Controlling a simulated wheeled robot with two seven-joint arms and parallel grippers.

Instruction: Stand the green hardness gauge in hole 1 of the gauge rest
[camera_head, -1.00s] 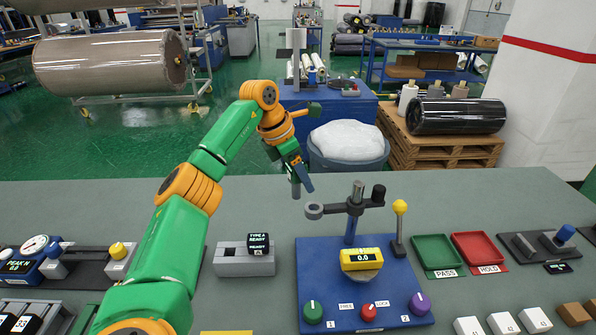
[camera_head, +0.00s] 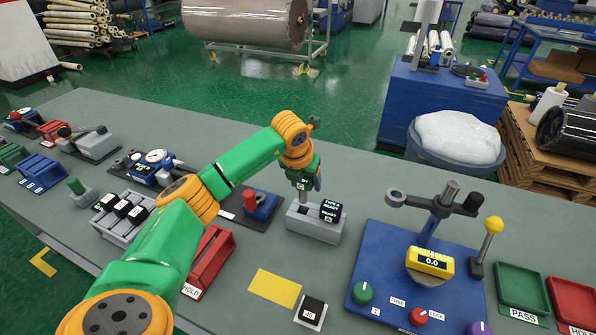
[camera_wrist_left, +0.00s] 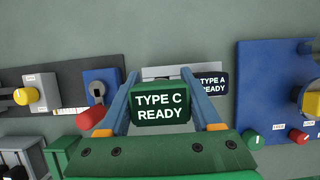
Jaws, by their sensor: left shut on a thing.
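The green hardness gauge (camera_wrist_left: 163,105), with a screen reading TYPE C READY, is between the fingers of my left gripper (camera_wrist_left: 160,82) in the left wrist view. My left gripper (camera_head: 303,183) is shut on it, above the left part of the grey gauge rest (camera_head: 312,228) in the head view. A grey lower part of the gauge shows below the fingers; I cannot tell whether its tip is in a hole. A black gauge (camera_head: 331,210) reading TYPE A READY stands in the right part of the rest. My right gripper is in neither view.
A blue test stand (camera_head: 385,270) with a yellow readout (camera_head: 430,262) is right of the rest. A blue block with a red knob (camera_head: 259,205) is to its left. A yellow mat (camera_head: 275,288) lies in front. The bench behind the rest is clear.

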